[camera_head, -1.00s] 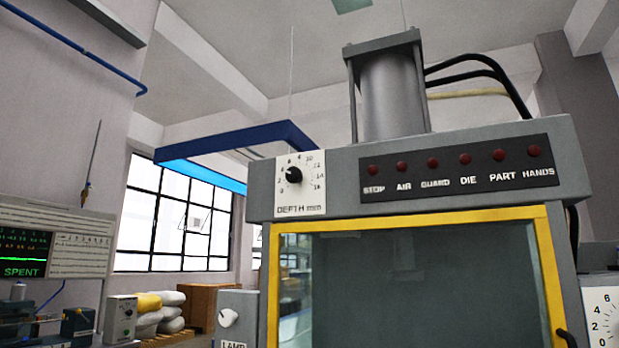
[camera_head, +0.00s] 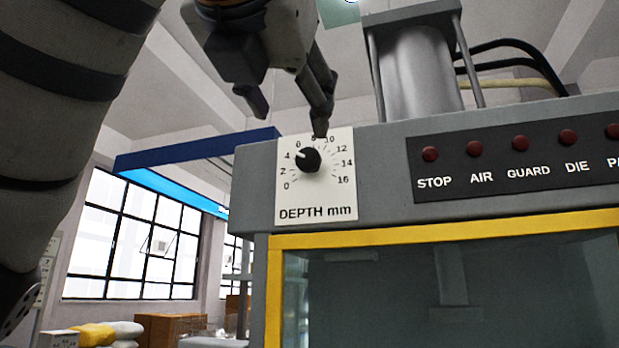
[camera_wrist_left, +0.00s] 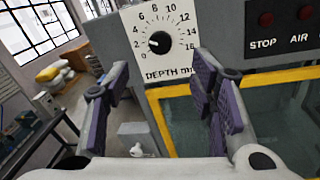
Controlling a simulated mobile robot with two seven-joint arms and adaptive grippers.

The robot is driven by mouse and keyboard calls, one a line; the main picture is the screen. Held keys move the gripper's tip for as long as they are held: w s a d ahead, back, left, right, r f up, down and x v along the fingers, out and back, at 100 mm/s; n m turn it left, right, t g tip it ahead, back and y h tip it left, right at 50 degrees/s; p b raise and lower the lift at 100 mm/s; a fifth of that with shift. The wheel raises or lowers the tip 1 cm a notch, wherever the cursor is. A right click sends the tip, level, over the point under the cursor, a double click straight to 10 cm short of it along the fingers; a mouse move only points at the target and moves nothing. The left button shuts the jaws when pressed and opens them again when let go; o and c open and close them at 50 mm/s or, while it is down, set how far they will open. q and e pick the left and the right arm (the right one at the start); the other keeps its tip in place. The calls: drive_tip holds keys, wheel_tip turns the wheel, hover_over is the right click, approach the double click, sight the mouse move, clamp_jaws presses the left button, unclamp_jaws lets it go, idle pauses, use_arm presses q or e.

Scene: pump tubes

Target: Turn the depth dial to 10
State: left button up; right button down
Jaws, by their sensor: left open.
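The depth dial is a round black knob (camera_head: 307,160) on a white plate (camera_head: 317,205) marked 0 to 16 and "DEPTH mm", at the press's upper left front corner. The knob also shows in the left wrist view (camera_wrist_left: 160,43), at top centre. My left gripper (camera_head: 291,121) is open and empty. In the head view its fingers hang at and above the plate's top edge, one fingertip overlapping the plate just above the knob. In the left wrist view the fingers (camera_wrist_left: 160,75) are spread, with the knob beyond the gap between them.
A dark panel (camera_head: 520,165) with red lamps lies right of the dial. Below is a yellow-framed window (camera_head: 440,228). A grey cylinder (camera_head: 415,75) stands on the press top. A blue lamp housing (camera_head: 200,148) is behind on the left.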

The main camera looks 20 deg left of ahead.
sight(308, 156)
use_arm(q)
drive_tip(key=w, duration=0.4)
drive_tip(key=w+a, duration=0.1)
drive_tip(key=w, duration=0.6)
drive_tip(key=shift+w+a+f, duration=0.1)
drive_tip(key=shift+w+a, duration=0.05)
drive_tip(key=shift+w, duration=0.25)
drive_tip(key=c, duration=1.1)
